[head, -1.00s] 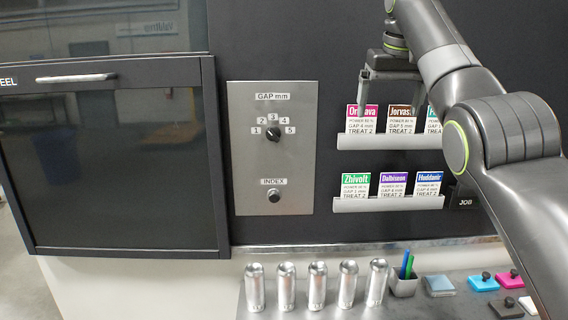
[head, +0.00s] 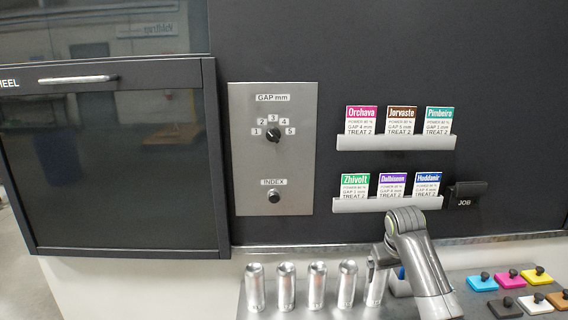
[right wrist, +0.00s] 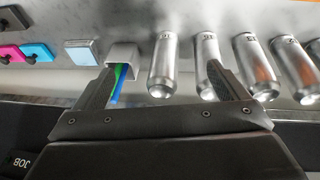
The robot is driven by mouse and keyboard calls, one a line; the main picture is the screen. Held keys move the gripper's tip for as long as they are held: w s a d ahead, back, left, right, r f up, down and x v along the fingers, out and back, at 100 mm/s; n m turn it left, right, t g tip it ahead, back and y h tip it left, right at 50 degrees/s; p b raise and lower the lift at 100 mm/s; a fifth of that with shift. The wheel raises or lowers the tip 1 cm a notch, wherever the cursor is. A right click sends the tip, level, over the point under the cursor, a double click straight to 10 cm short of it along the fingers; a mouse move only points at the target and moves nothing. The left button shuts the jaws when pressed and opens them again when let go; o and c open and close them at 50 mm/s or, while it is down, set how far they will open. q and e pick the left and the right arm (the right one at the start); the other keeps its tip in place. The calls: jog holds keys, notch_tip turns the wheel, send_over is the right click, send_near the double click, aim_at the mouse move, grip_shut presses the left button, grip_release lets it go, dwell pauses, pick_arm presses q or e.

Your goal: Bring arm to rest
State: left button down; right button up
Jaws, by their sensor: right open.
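My right arm comes down at the lower right of the head view. The right gripper (head: 376,268) points down by the rightmost silver can (head: 374,292) and partly hides it. In the right wrist view the gripper (right wrist: 161,75) is open, with nothing held. One upright can (right wrist: 163,62) shows between its fingers; I cannot tell how far below or beyond the tips it stands. The left finger overlaps the grey cup (right wrist: 123,53) with a blue and a green pen. My left arm is not in view.
Several silver cans (head: 286,288) stand in a row on the grey counter. Coloured pads with knobs (head: 509,280) lie at right. On the wall are a gap panel (head: 295,190), two racks of cards (head: 395,143), a JOB holder (head: 466,196) and a dark cabinet (head: 110,160).

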jog(key=s+d+f, duration=0.2)
jog(key=s+f, duration=1.5)
jog(key=s, duration=0.5)
jog(key=s+d+r+m, duration=0.1)
jog(key=s+r, duration=0.1)
jog(key=s, duration=2.2)
notch_tip(320, 180, down, 28)
jog(key=d+g+b, duration=0.1)
jog(key=d+b, duration=0.1)
jog(key=b, duration=0.2)
jog(key=s+a+f+b, duration=0.1)
jog(key=s+f, duration=0.6)
jog(key=f, duration=0.3)
jog(key=s+f+g+b, duration=0.1)
jog(key=s+f, duration=0.6)
jog(key=f, duration=0.2)
jog(key=shift+s+a+f+b, duration=0.2)
jog(key=shift+a+f+b, duration=0.1)
jog(key=shift+a+f, duration=0.1)
